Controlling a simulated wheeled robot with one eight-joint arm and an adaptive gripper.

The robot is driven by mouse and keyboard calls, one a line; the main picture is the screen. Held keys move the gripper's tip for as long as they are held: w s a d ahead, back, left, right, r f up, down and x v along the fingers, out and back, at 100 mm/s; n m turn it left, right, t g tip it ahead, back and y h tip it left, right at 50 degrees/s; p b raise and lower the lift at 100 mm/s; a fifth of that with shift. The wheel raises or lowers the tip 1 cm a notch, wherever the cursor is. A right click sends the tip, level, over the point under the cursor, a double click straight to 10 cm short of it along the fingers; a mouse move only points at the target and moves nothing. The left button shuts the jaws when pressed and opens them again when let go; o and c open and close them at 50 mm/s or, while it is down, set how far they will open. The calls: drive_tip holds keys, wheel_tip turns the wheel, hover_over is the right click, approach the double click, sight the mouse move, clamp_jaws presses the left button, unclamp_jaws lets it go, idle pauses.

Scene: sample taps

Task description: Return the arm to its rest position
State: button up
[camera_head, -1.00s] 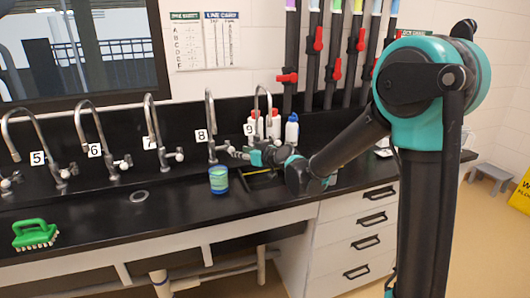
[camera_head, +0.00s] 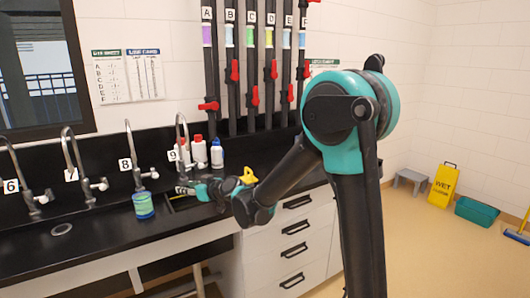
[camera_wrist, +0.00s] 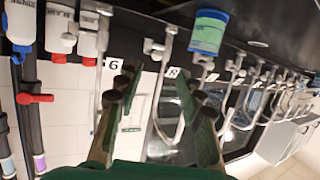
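My arm is bent, with its forearm reaching down and left over the black counter (camera_head: 90,228). My gripper (camera_head: 182,190) is over the counter near tap 9 (camera_head: 180,130), to the right of a blue-and-green cup (camera_head: 144,206). In the wrist view, which looks upside down, the two fingers of my gripper (camera_wrist: 158,95) are spread apart with nothing between them. The cup also shows there (camera_wrist: 208,33), beyond the fingers.
White bottles with red and blue caps (camera_head: 216,154) stand behind my forearm. A small yellow object (camera_head: 248,176) shows beside it. Several pipes with red valves rise on the wall. A grey stool (camera_head: 410,181), yellow wet-floor sign (camera_head: 443,186) and teal bin (camera_head: 477,212) stand on the floor at right.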

drive_tip(key=s+d+f+m+g+h, duration=0.1)
drive_tip(key=s+d+f+m+h, duration=0.2)
drive_tip(key=d, duration=1)
drive_tip(key=s+d+f+m+g+h, duration=0.1)
drive_tip(key=s+d+f+h, duration=0.35)
drive_tip(key=d, duration=0.95)
drive_tip(key=s+d+f+m+g+h, duration=0.1)
drive_tip(key=s+d+f+m+h, duration=0.1)
drive_tip(key=s+d+f, duration=0.3)
drive_tip(key=s+d+f+m+g+h, duration=0.1)
drive_tip(key=s+d+f+m, duration=0.3)
drive_tip(key=s+d, duration=0.9)
drive_tip(key=shift+d+f+m+g+h, duration=0.3)
drive_tip(key=shift+d+f+m+h, duration=0.15)
drive_tip(key=shift+d+h, duration=0.5)
drive_tip(key=shift+w, duration=0.1)
